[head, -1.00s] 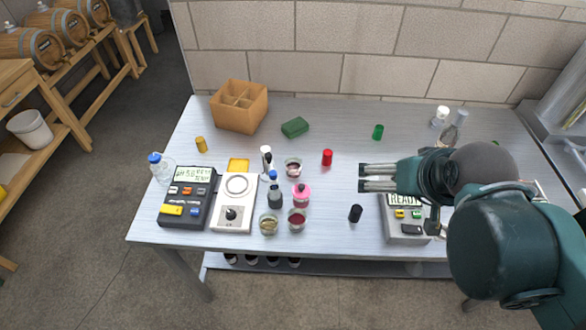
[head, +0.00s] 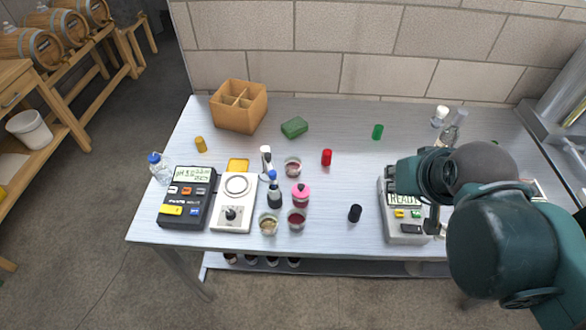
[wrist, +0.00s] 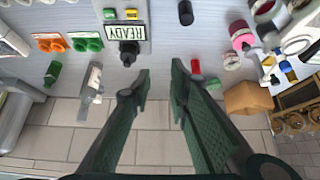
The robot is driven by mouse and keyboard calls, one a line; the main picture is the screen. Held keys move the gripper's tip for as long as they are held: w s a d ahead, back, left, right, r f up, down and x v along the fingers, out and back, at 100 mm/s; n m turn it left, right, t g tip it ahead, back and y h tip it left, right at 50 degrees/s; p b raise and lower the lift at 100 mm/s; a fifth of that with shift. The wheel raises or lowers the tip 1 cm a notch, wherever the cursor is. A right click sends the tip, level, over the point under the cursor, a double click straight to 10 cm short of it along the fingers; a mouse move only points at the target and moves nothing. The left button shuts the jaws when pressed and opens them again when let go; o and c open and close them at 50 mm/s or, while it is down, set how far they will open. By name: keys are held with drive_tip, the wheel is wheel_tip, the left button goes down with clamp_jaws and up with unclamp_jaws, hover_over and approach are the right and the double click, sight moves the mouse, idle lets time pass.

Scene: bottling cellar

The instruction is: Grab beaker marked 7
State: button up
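Three small glass beakers with wine stand on the left half of the table in the head view: a far one (head: 293,169), a front one with dark red wine (head: 297,219) and a front one with paler, brownish contents (head: 268,225). Their markings are too small to read, so I cannot tell which is 7. The far beaker also shows in the wrist view (wrist: 232,61). My gripper (wrist: 161,72) is open and empty in the wrist view, well to the side of the beakers.
Pink (head: 301,195) and dark blue-capped (head: 274,193) bottles crowd the beakers. A white stirrer (head: 232,214) and pH meter (head: 186,211) stand left. Red (head: 327,157), black (head: 355,213) and green (head: 377,131) pieces lie between. A READY device (head: 405,228) stands right.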

drive_tip(key=shift+w+a+r, duration=0.1)
drive_tip(key=w+a+n+g+p, duration=0.4)
drive_tip(key=w+a+n+p, duration=0.3)
drive_tip(key=w+a, duration=0.5)
drive_tip(key=w+a+f+n+g+p, duration=0.1)
drive_tip(key=w+a+f+n+p, duration=0.1)
drive_tip(key=a+f+n, duration=0.2)
drive_tip(key=w+a+f+n+g+p, duration=0.1)
drive_tip(key=w+a+f+n+g, duration=0.1)
drive_tip(key=a+f, duration=0.6)
drive_tip(key=shift+w+a+n+p, duration=0.4)
drive_tip(key=shift+w+a+n, duration=0.5)
drive_tip(key=shift+a, duration=0.35)
drive_tip(key=shift+s+f, duration=0.1)
drive_tip(key=shift+s, duration=0.05)
drive_tip(key=shift+f, duration=1.15)
drive_tip(key=shift+f, duration=0.1)
